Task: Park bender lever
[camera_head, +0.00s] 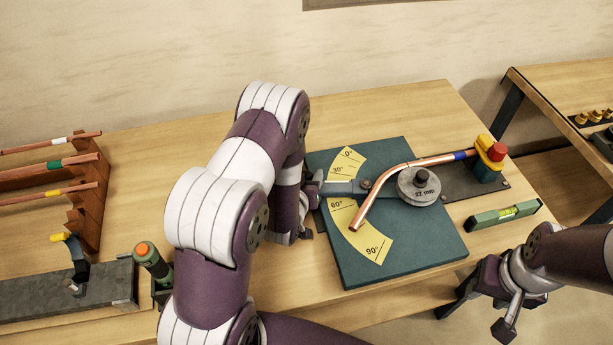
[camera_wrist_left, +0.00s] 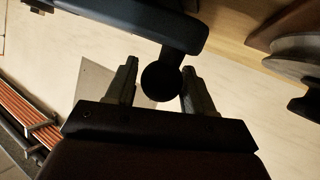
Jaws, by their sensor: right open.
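The bender lever (camera_head: 345,188) is a blue-grey bar on the green bender plate (camera_head: 420,255), pointing left between the 30° and 60° marks of the yellow scale (camera_head: 375,243). In the left wrist view the lever (camera_wrist_left: 150,25) crosses the top, and its dark round knob (camera_wrist_left: 161,82) sits between the fingers of my left gripper (camera_wrist_left: 160,88). The fingers flank the knob closely; whether they press on it I cannot tell. In the head view my left gripper (camera_head: 311,198) is at the lever's outer end, partly hidden by my arm. My right gripper (camera_head: 480,314) is open and empty at the lower right, off the table's front edge.
A bent copper pipe (camera_head: 386,184) lies at the round 22 mm former (camera_head: 418,187), its far end at the yellow-and-red clamp (camera_head: 489,158). A green level (camera_head: 503,214) lies to the right.

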